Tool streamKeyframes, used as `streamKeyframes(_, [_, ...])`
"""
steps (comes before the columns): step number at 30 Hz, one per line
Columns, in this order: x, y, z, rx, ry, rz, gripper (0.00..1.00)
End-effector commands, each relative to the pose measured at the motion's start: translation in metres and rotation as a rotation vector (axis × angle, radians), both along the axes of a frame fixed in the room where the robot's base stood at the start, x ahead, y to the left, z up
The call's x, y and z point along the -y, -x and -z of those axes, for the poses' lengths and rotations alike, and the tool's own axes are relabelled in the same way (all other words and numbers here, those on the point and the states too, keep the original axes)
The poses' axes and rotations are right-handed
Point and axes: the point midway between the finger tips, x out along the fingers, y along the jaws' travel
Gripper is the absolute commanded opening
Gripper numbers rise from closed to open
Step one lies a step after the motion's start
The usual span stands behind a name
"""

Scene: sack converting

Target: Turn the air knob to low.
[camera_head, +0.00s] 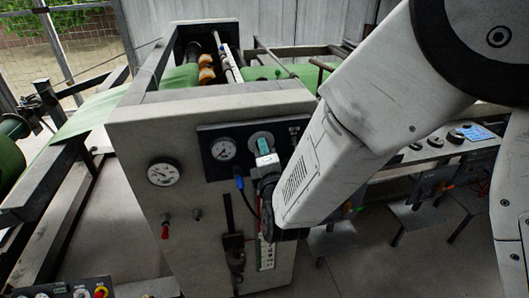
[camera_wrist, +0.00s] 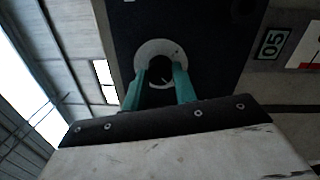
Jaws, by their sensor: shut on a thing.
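The air knob (camera_wrist: 160,71) shows in the wrist view as a dark round form in front of a pale grey round plate (camera_wrist: 161,46). The teal fingers of my gripper (camera_wrist: 160,88) stand on either side of it and are shut on it. In the head view my gripper (camera_head: 264,146) is at the dark panel on the front of the grey machine cabinet. The pale plate (camera_head: 259,137) shows behind the fingers, and the knob is hidden there. The knob's pointer and the low mark cannot be read.
A gauge (camera_head: 223,149) sits on the dark panel just left of my gripper, and a second gauge (camera_head: 163,172) lies further left. A blue-ended cable (camera_head: 240,183) hangs below the panel. A red-handled lever (camera_head: 165,230) is lower left. A label marked 05 (camera_wrist: 271,43) shows in the wrist view.

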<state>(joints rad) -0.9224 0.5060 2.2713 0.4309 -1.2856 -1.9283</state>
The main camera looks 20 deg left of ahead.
Motion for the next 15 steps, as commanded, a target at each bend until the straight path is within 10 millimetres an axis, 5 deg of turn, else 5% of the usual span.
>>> streamKeyframes(3, [0.0, 0.001, 0.002, -0.003, 0.003, -0.002, 0.49])
streamKeyframes(15, [0.005, 0.011, 0.001, -0.002, 0.001, -0.003, 0.49])
